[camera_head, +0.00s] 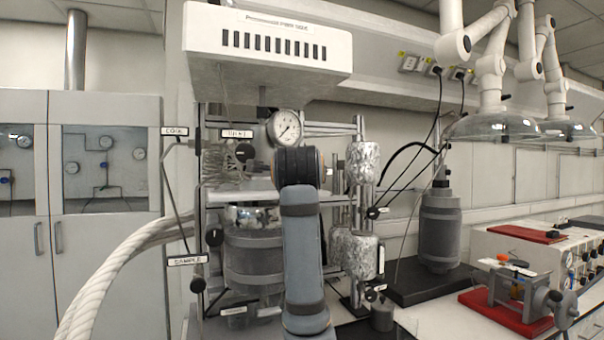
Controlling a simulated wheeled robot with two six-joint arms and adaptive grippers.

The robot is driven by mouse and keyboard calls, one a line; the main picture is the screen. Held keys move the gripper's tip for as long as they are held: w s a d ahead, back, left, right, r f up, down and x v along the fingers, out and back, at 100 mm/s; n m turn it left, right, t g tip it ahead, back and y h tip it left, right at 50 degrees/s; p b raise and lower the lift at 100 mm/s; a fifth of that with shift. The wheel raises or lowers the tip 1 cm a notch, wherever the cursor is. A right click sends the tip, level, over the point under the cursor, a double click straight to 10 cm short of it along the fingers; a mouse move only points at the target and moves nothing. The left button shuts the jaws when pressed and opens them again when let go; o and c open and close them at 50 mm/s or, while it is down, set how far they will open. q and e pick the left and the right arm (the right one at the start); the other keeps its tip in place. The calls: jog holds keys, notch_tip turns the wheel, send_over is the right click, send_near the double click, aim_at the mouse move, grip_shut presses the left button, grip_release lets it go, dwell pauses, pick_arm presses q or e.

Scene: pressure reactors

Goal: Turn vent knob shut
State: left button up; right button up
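The reactor stand (361,128) is in the middle of the head view. A white label that seems to read VENT (237,133) is at its upper left. A small round black knob (245,152) sits just below this label; its turn position is too small to tell. One of my arms rises from the bottom centre in front of the stand, and its dark joint is just right of the knob. No gripper fingers show; the arm's far end is hidden behind the joint or merges with the stand. I cannot tell whether anything touches the knob.
A pressure gauge (284,127) is above my arm's joint. A SAMPLE label (187,261) and a thick white hose (113,270) are at the lower left. Foil-wrapped cylinders (353,252) stand right of my arm. A red-based device (507,312) is on the right bench.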

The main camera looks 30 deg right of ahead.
dwell(0.6)
jog(key=o, duration=1.2)
jog(key=v, duration=0.8)
